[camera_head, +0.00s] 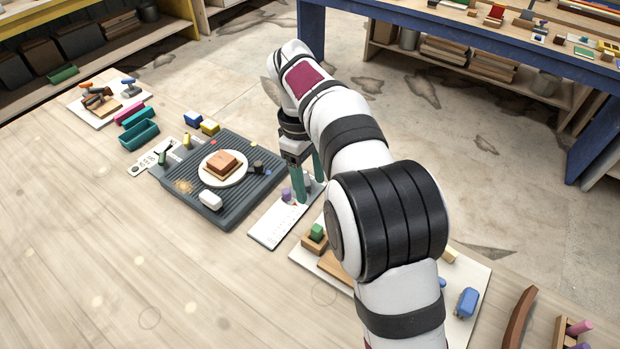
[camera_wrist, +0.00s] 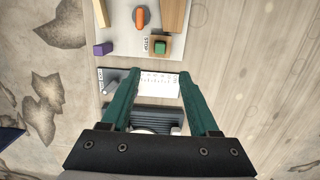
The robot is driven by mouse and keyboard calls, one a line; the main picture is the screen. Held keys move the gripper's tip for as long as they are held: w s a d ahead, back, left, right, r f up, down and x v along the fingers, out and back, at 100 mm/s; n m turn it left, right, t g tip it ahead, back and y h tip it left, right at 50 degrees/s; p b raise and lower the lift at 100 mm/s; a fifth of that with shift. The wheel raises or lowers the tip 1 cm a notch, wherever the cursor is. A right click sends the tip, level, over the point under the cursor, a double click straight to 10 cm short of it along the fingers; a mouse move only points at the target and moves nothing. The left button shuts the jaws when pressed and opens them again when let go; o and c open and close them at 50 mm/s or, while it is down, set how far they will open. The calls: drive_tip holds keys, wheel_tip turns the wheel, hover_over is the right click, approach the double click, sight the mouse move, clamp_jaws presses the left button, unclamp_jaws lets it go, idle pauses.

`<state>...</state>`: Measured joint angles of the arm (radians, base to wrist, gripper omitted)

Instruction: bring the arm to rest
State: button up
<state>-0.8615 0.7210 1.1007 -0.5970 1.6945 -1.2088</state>
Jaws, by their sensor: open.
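My arm reaches from the bottom right toward the back, with my gripper (camera_head: 308,182) pointing down over the white marked strip (camera_head: 280,222). Its two green fingers are spread apart in the wrist view (camera_wrist: 160,82), with nothing between them. The white strip (camera_wrist: 159,88) lies beyond and below the fingertips in that view. A small purple piece (camera_head: 286,194) stands by the strip, close to the fingers in the head view. I cannot tell the exact height of the fingertips above the table.
The dark ribbed tray (camera_head: 236,217) with a white plate and brown blocks is left of my gripper. A white board holds a green block (camera_head: 317,231), also in the wrist view (camera_wrist: 160,49). A curved brown piece (camera_head: 518,318) lies right. Bare wood (camera_head: 90,250) is front left.

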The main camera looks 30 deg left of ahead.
drive_tip(key=s+d+r+m+y, duration=0.1)
drive_tip(key=d+r+m, duration=0.1)
drive_tip(key=d+m, duration=0.35)
drive_tip(key=s+d+r+m, duration=0.2)
drive_tip(key=d, duration=0.7)
drive_tip(key=s+d+r+m+y, duration=0.1)
drive_tip(key=d+r+m, duration=0.25)
drive_tip(key=d, duration=0.35)
drive_tip(key=s+d+f+m, duration=0.3)
drive_tip(key=s+d+m, duration=0.2)
drive_tip(key=s, duration=0.3)
drive_tip(key=s+d+f+m+y, duration=0.1)
drive_tip(key=s+d+f+m, duration=0.2)
drive_tip(key=s+d+m, duration=0.2)
drive_tip(key=s+m, duration=0.2)
drive_tip(key=shift+s+m, duration=0.3)
drive_tip(key=shift+s, duration=0.1)
